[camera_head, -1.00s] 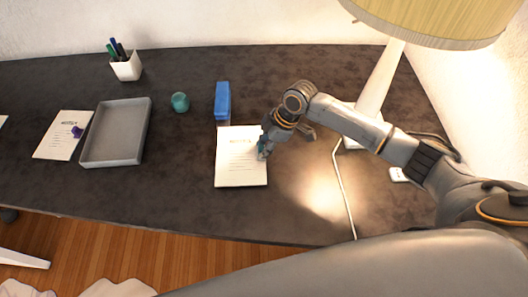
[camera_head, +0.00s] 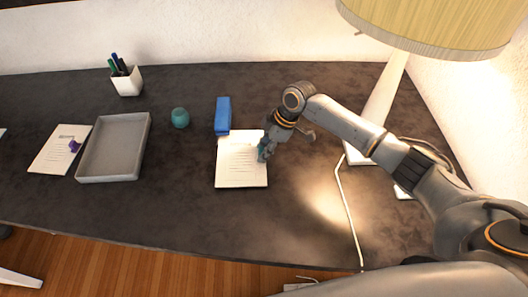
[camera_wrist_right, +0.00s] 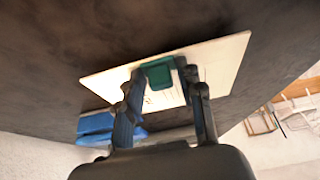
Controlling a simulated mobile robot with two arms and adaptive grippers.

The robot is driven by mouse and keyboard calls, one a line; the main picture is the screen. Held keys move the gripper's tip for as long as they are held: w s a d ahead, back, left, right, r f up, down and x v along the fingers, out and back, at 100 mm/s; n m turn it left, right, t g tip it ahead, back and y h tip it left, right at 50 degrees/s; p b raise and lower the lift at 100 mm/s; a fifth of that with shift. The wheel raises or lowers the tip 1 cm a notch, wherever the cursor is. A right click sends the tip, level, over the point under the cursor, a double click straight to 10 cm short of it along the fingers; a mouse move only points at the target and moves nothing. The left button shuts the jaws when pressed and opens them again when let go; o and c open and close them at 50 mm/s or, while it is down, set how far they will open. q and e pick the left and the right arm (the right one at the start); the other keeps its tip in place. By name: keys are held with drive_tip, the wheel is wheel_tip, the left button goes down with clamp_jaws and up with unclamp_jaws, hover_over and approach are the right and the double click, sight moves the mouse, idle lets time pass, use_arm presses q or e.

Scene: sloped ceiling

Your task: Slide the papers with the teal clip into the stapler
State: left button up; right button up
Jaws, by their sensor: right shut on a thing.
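The papers (camera_head: 241,165) are a white printed stack on the dark desk. In the wrist view, the papers (camera_wrist_right: 218,62) carry a teal clip (camera_wrist_right: 158,73) at their edge. My right gripper (camera_head: 264,153) is shut on this clip at the right edge of the papers; its two fingers (camera_wrist_right: 160,88) flank the clip. The blue stapler (camera_head: 222,115) lies just behind the papers, its near end meeting their far edge. Whether the edge is inside its mouth cannot be told. The stapler (camera_wrist_right: 97,126) is partly hidden by a finger in the wrist view. My left gripper is not in view.
A grey tray (camera_head: 82,160), another paper (camera_head: 50,158) with a purple clip (camera_head: 74,146), a teal round object (camera_head: 180,117) and a pen cup (camera_head: 127,82) stand to the left. A lamp (camera_head: 383,100) and its cord are on the right. The desk in front is clear.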

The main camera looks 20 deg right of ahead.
drive_tip(key=shift+w, duration=0.1)
drive_tip(key=o, duration=1.3)
drive_tip(key=v, duration=1.2)
